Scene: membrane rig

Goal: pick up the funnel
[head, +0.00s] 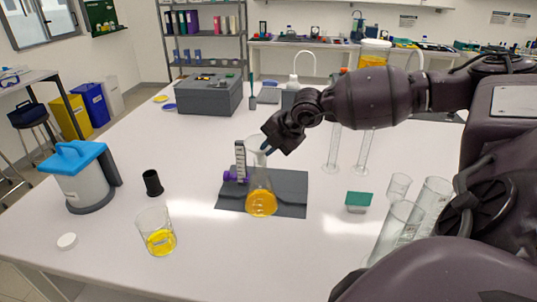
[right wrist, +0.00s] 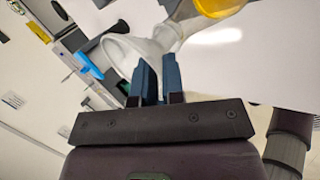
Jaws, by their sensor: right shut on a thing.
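The funnel (head: 255,146) is pale and translucent, and it is at the mouth of a conical flask (head: 261,201) holding orange-yellow liquid. My right gripper (head: 267,148) reaches it from the upper right and is shut on it. In the right wrist view, the funnel (right wrist: 128,48) lies beyond the two dark blue fingertips (right wrist: 158,72), with its wide mouth to the left and its narrow end toward the flask (right wrist: 205,10). I cannot tell whether its stem is still inside the flask neck. My left gripper is not in view.
The flask stands on a dark mat (head: 289,190) with a purple-and-white clamp piece (head: 237,172) beside it. A beaker of yellow liquid (head: 158,238) and a black cup (head: 152,183) are to the left. Glass cylinders (head: 397,228) stand at right. The front middle of the table is clear.

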